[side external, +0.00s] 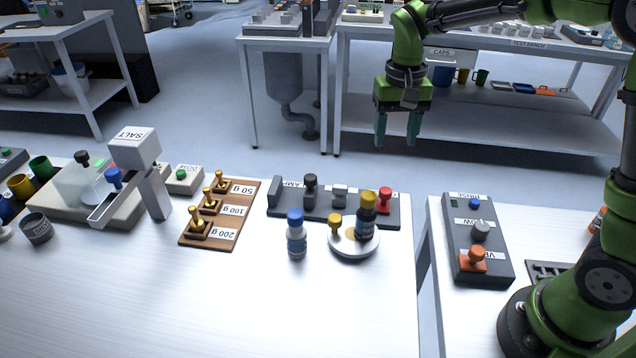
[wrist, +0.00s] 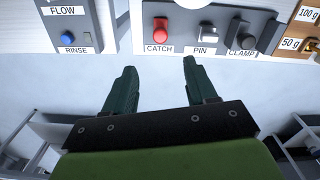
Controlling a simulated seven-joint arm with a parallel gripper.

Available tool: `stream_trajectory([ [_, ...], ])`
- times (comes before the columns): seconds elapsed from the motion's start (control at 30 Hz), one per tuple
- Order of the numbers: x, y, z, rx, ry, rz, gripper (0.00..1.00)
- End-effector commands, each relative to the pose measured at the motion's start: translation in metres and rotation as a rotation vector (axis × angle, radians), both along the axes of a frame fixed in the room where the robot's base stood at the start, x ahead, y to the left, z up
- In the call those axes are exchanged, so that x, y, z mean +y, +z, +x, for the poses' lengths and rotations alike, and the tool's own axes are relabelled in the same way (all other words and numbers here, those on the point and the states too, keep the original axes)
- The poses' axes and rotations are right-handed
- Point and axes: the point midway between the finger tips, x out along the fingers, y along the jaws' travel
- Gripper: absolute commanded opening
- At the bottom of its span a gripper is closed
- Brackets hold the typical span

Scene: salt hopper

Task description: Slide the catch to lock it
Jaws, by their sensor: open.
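The catch is a red knob (side external: 384,198) at the right end of a dark grey panel (side external: 358,218) at the work table's far edge. In the wrist view, the red knob (wrist: 160,31) sits above its CATCH label, left of the PIN and CLAMP controls. My gripper (side external: 397,138) is open and empty, raised beyond the table edge and apart from the panel. In the wrist view, the fingers of my gripper (wrist: 160,66) point toward the catch with bare floor between them. Nothing is seen between the fingers.
A white dish (side external: 353,245) with a dark bottle (side external: 366,218) and a blue-capped bottle (side external: 297,238) stand in front of the panel. The weights board (side external: 222,224) lies to the left. A FLOW and RINSE box (side external: 478,240) stands right, across a gap.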

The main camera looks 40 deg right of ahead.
Motion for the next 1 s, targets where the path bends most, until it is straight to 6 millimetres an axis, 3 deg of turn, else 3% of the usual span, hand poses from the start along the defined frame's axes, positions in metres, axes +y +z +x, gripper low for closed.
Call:
stream_trajectory([
  [0.2,0.000,-0.050,-0.001,0.004,0.001,0.000,0.57],
  [0.5,0.000,-0.110,-0.001,0.004,0.001,0.000,0.57],
  [0.7,0.000,-0.131,0.000,-0.001,0.000,0.001,0.57],
  [1.0,0.000,-0.136,0.000,-0.001,0.001,0.000,0.57],
])
